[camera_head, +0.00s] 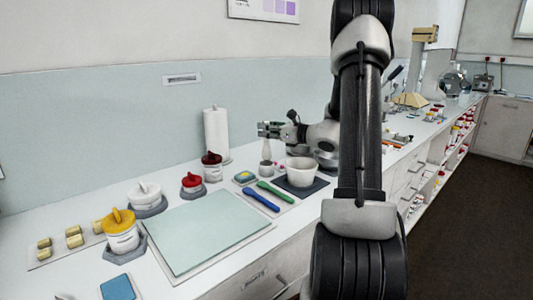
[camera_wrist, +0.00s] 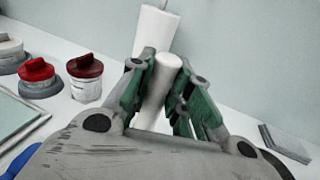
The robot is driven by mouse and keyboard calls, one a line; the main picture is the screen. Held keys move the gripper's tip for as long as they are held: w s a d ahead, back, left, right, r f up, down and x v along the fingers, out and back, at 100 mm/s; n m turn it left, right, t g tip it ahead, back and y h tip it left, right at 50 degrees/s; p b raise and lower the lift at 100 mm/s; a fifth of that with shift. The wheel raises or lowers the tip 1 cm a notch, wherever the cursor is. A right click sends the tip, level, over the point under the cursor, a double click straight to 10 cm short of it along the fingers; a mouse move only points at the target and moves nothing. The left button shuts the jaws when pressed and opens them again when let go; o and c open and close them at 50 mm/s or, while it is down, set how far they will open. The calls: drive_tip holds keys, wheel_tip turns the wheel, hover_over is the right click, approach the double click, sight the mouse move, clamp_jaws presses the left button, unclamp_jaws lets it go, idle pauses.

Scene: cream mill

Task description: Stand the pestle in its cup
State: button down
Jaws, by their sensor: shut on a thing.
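The white pestle (camera_wrist: 160,84) stands between my gripper's green-lined fingers in the wrist view, and my gripper (camera_wrist: 165,70) is shut on it. In the head view my gripper (camera_head: 268,130) reaches in from the right, holding the pestle (camera_head: 266,149) about upright. A small grey cup (camera_head: 266,168) is directly below the pestle in the head view. The lower end of the pestle meets the cup in the picture, but I cannot tell whether it is inside or just above. The cup is hidden in the wrist view.
A white mortar bowl (camera_head: 300,171) stands on a dark mat right of the cup. A blue tool (camera_head: 262,199) and a green tool (camera_head: 275,191) lie in front. A paper roll (camera_head: 216,134) and red-lidded jars (camera_head: 192,182) stand left. A pale green mat (camera_head: 208,230) lies nearer.

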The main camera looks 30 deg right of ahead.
sight(267, 145)
drive_tip(key=shift+f, duration=2.8)
drive_tip(key=c, duration=1.3)
unclamp_jaws()
